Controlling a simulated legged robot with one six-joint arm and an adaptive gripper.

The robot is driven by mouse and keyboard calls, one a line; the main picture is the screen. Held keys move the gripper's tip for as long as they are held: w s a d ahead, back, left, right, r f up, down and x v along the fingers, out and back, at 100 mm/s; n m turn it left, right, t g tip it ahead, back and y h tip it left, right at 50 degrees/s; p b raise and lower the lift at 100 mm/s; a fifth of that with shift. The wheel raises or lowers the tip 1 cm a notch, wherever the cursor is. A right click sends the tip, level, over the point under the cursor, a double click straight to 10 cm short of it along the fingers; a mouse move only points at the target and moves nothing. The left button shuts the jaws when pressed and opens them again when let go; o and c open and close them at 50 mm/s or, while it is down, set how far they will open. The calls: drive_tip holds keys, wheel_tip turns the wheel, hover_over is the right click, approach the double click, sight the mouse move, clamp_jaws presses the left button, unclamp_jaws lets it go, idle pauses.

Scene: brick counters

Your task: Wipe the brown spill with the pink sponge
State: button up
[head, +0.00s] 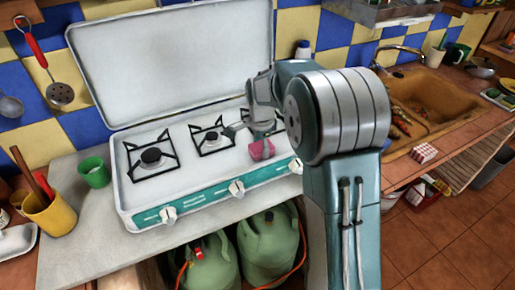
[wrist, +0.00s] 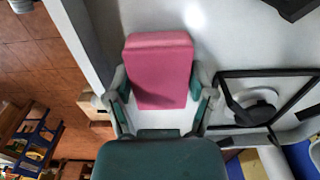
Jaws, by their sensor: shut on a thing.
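The pink sponge (head: 261,150) is at the front right of the white stove top in the head view. In the wrist view the sponge (wrist: 160,70) sits between the two fingers of my gripper (wrist: 162,90), which is shut on it. In the head view my gripper (head: 259,132) reaches down over the right part of the stove. I cannot tell whether the sponge touches the stove surface. I see no brown spill in either view; the arm and sponge hide part of the stove top.
The stove (head: 180,180) has its lid raised, black burner grates (head: 212,138) and front knobs (head: 236,187). A green cup (head: 94,172) and a yellow utensil pot (head: 50,213) stand left of it. A sink (head: 430,100) is at the right. Bare counter lies front left.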

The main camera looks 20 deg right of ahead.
sight(246, 159)
drive_tip(key=shift+w+d, duration=0.15)
drive_tip(key=shift+d, duration=0.4)
drive_tip(key=shift+s+a+f, duration=0.1)
drive_tip(key=shift+s+a, duration=0.1)
drive_tip(key=shift+a, duration=0.75)
drive_tip(key=shift+s+a+r, duration=0.1)
drive_tip(key=shift+s+a, duration=0.1)
drive_tip(key=shift+a, duration=0.8)
drive_tip(key=shift+s+a+f, duration=0.1)
drive_tip(key=shift+s+a, duration=0.1)
drive_tip(key=shift+a, duration=0.75)
drive_tip(key=shift+w+d, duration=0.2)
drive_tip(key=shift+d, duration=0.75)
drive_tip(key=shift+w+d, duration=0.15)
drive_tip(key=shift+d, duration=0.85)
drive_tip(key=shift+w+d, duration=0.2)
drive_tip(key=shift+d, duration=0.75)
drive_tip(key=shift+a, duration=0.1)
drive_tip(key=shift+s+a+f, duration=0.1)
drive_tip(key=shift+s+a, duration=0.05)
drive_tip(key=shift+a, duration=0.55)
drive_tip(key=shift+s+a, duration=0.15)
drive_tip(key=shift+a, duration=0.5)
